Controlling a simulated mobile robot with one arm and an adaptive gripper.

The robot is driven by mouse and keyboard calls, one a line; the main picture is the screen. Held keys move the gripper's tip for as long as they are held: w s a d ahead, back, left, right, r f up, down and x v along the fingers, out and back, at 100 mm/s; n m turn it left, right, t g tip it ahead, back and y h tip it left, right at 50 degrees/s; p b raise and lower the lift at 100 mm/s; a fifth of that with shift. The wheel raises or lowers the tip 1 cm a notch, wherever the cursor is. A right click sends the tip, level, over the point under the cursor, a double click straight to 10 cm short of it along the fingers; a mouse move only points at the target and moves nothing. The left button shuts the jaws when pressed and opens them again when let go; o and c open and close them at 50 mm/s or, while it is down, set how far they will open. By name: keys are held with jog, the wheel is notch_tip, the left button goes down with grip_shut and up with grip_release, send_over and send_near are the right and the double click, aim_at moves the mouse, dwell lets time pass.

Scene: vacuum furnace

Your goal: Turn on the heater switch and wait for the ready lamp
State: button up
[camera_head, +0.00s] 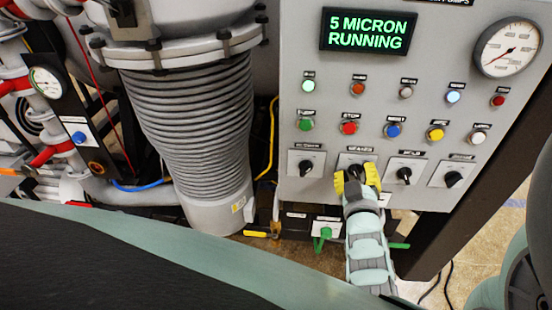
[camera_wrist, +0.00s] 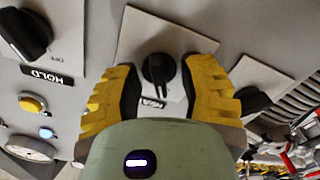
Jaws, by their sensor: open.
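My gripper (camera_head: 356,178) has yellow fingers and is at the second black rotary switch from the left in the bottom row of the grey control panel (camera_head: 335,112). In the wrist view this switch knob (camera_wrist: 158,70) sits between my open fingers, with a visible gap on each side. Its label is partly covered and hard to read, so I cannot confirm it as the heater switch. Small lamps, including a pale green one (camera_head: 308,86) and a pale blue one (camera_head: 452,97), are in the upper row. Their labels are too small to tell which is the ready lamp.
A green display (camera_head: 367,32) reads "5 MICRON RUNNING". Other knobs flank my gripper: one on the left (camera_head: 305,167), one on the right (camera_head: 404,175), labelled HOLD in the wrist view. Coloured buttons sit above. A ribbed grey cylinder (camera_head: 193,120) stands left of the panel.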

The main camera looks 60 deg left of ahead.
jog(key=shift+s, duration=0.1)
jog(key=shift+d, duration=0.1)
grip_shut()
jog(key=shift+m, duration=0.3)
jog(key=shift+r+m+p, duration=0.15)
jog(key=shift+m+p, duration=0.45)
jog(key=shift+m, duration=0.4)
jog(key=m, duration=0.3)
jog(key=shift+m+p, duration=0.3)
jog(key=shift+p, duration=0.1)
jog(key=shift+f+m, duration=0.2)
jog(key=shift+m, duration=1)
jog(key=shift+m+b, duration=1.05)
jog(key=shift+m, duration=0.55)
